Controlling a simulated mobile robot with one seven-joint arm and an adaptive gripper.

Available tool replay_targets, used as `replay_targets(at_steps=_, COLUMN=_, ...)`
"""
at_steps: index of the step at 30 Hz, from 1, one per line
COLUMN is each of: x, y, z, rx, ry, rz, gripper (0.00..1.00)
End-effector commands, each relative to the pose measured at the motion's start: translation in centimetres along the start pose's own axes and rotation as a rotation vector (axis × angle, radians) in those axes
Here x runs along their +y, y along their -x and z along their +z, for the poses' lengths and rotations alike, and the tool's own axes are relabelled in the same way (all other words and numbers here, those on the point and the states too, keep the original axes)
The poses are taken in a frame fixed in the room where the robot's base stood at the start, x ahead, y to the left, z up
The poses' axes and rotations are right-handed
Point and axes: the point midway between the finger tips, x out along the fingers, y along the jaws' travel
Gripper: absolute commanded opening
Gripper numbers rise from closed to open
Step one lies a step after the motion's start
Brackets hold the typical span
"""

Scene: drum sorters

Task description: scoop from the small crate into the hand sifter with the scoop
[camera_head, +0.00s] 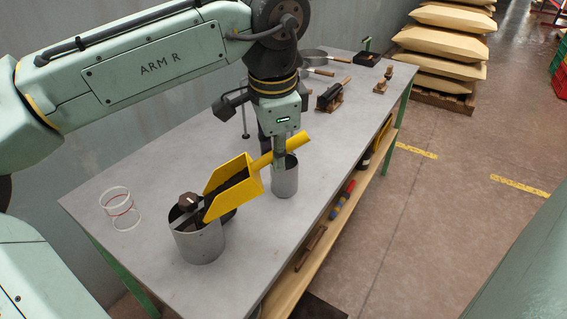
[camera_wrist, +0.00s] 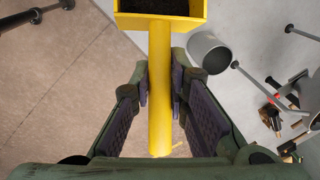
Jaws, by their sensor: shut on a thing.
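My gripper (camera_head: 279,157) is shut on the handle of the yellow scoop (camera_head: 225,178); the handle also shows between my fingers in the wrist view (camera_wrist: 160,110). The scoop holds dark loose material and slants down to the left. Its front end is over or beside an open grey metal cylinder (camera_head: 200,246) with a bar and a dark knob at its top, which looks like the hand sifter. The scoop hides part of this rim, and I cannot tell if they touch. A low black box (camera_head: 367,59) at the far end may be the small crate; its contents are unclear.
A second grey cylinder (camera_head: 286,181) stands just under my gripper. A clear ring-shaped container (camera_head: 120,208) is at the left. A round pan (camera_head: 313,57) and wooden-handled tools (camera_head: 329,97) lie farther back. The table's right front is clear up to its edge.

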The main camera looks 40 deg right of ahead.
Motion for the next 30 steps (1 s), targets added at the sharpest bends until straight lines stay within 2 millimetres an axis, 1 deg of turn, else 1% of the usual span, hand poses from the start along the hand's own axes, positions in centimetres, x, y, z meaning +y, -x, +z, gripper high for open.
replay_targets(at_steps=3, x=-0.3, y=1.1, z=0.7, rx=0.067, ry=0.013, rz=0.009, gripper=0.00)
replay_targets(at_steps=9, x=-0.6, y=2.5, z=1.8, rx=0.167, ry=0.031, rz=0.015, gripper=0.00)
replay_targets(at_steps=18, x=-1.1, y=4.2, z=3.8, rx=0.322, ry=0.059, rz=0.027, gripper=0.00)
replay_targets(at_steps=30, x=-1.6, y=5.8, z=6.8, rx=0.526, ry=0.097, rz=0.042, gripper=0.00)
